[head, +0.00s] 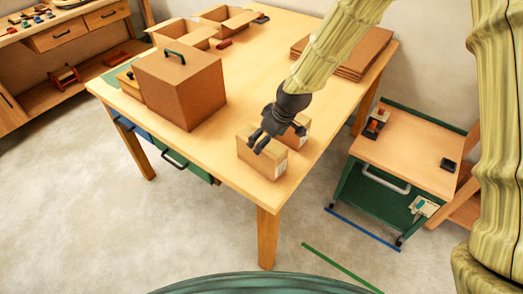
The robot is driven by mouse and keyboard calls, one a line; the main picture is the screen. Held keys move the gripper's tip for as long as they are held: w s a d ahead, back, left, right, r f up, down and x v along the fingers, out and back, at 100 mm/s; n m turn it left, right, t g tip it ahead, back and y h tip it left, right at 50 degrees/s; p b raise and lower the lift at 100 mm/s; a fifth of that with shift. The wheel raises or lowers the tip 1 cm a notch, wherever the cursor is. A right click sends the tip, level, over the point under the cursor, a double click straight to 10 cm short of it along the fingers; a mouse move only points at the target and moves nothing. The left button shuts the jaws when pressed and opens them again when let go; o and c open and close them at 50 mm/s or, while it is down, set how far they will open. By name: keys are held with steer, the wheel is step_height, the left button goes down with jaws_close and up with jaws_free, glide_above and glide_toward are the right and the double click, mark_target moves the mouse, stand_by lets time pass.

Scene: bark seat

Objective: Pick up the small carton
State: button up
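Two small cardboard cartons stand close together near the table's front right corner. The nearer small carton (262,165) has a pale label on its right side. The farther small carton (298,139) is partly hidden behind my gripper. My gripper (278,138) is dark and points down over the cartons, with its fingers spread apart. One finger overlaps the top of the nearer carton in this view, the other the farther carton. I cannot tell whether the fingers touch either one. No carton is seen held or lifted.
The wooden table (238,173) is clear in front of the cartons. A big brown box (180,92) with a green handle stands left, open boxes (182,35) behind it. Flat cardboard (352,68) lies at the back right. A green cart (385,195) stands right of the table.

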steer(key=shift+w+a+f, duration=0.1)
steer(key=shift+a+f, duration=0.1)
steer(key=shift+f, duration=0.35)
steer(key=shift+a+p+x, duration=0.2)
steer(key=shift+p+x, duration=0.55)
steer(key=shift+x, duration=0.55)
steer(key=shift+a+p+x, duration=0.2)
steer(key=shift+p+x, duration=0.55)
steer(key=shift+x, duration=0.55)
steer(key=shift+r, duration=0.1)
steer(key=shift+f, duration=0.25)
steer(key=shift+c, duration=0.4)
steer(key=c, duration=1)
